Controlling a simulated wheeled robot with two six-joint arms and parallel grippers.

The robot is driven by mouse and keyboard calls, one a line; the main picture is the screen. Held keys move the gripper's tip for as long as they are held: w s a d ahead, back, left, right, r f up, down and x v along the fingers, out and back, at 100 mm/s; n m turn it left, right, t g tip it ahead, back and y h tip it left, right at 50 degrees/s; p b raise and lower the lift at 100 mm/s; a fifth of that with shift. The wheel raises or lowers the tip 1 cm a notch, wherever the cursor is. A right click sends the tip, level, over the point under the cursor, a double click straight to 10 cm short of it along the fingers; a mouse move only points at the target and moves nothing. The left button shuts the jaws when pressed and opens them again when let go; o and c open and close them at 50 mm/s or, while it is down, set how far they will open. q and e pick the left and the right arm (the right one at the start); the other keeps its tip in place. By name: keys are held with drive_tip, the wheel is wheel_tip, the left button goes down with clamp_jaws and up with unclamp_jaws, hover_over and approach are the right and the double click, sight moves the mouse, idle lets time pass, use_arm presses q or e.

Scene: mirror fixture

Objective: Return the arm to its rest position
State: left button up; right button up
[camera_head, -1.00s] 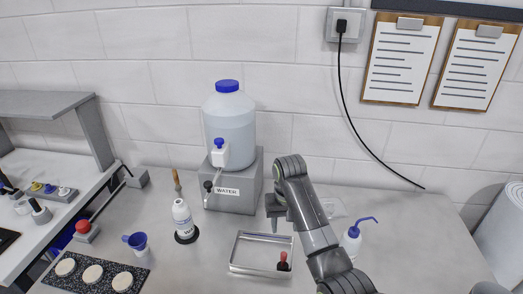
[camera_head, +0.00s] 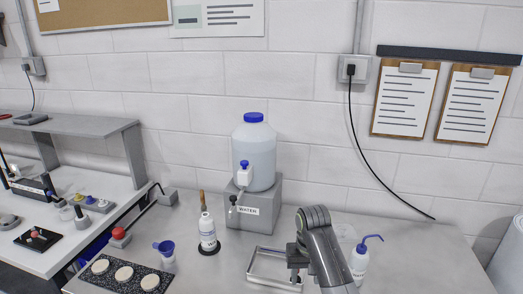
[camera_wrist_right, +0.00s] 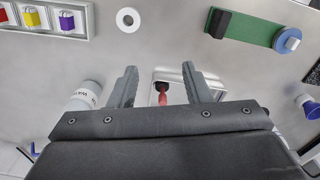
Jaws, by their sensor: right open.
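My right arm comes up from the bottom in the head view. Its gripper (camera_head: 293,268) points down in front of the right part of a metal tray (camera_head: 256,276). In the right wrist view the gripper (camera_wrist_right: 160,76) has its two fingers spread wide with nothing clasped between them. A red-topped dropper (camera_wrist_right: 162,93) in the tray (camera_wrist_right: 172,74) shows beyond the gap between the fingers. In the head view the arm hides part of the tray, and the dropper is not visible. My left gripper is in neither view now.
A water container (camera_head: 254,155) stands on a grey block behind the tray. A white bottle (camera_head: 207,232) and blue funnel cup (camera_head: 166,250) stand left, a wash bottle (camera_head: 359,262) right. A speckled plate (camera_head: 137,279) holds three discs. The bench at far right is clear.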

drive_tip(key=s+d+f+m+t, duration=0.1)
drive_tip(key=s+d+f, duration=0.5)
drive_tip(key=s, duration=0.3)
drive_tip(key=s+d+f+t, duration=0.1)
drive_tip(key=s+d+f, duration=0.5)
drive_tip(key=s+d, duration=0.15)
drive_tip(key=s+d+r+t+h, duration=0.1)
drive_tip(key=s+d+r, duration=0.15)
drive_tip(key=s, duration=0.75)
drive_tip(key=s+d+r+h, duration=0.1)
drive_tip(key=s+d+r, duration=0.15)
drive_tip(key=s, duration=0.75)
wheel_tip(320, 180, down, 33)
drive_tip(key=d+b, duration=0.2)
drive_tip(key=b, duration=0.6)
use_arm(q)
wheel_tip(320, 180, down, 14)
drive_tip(key=b, duration=0.6)
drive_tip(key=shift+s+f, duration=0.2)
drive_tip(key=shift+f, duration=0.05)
use_arm(e)
drive_tip(key=s+f+g, duration=0.1)
drive_tip(key=s+f, duration=0.7)
drive_tip(key=f, duration=0.3)
drive_tip(key=s+a+f+g+y, duration=0.1)
drive_tip(key=s+f, duration=0.6)
drive_tip(key=f, duration=0.4)
drive_tip(key=shift+s+a, duration=0.3)
drive_tip(key=shift+s, duration=0.05)
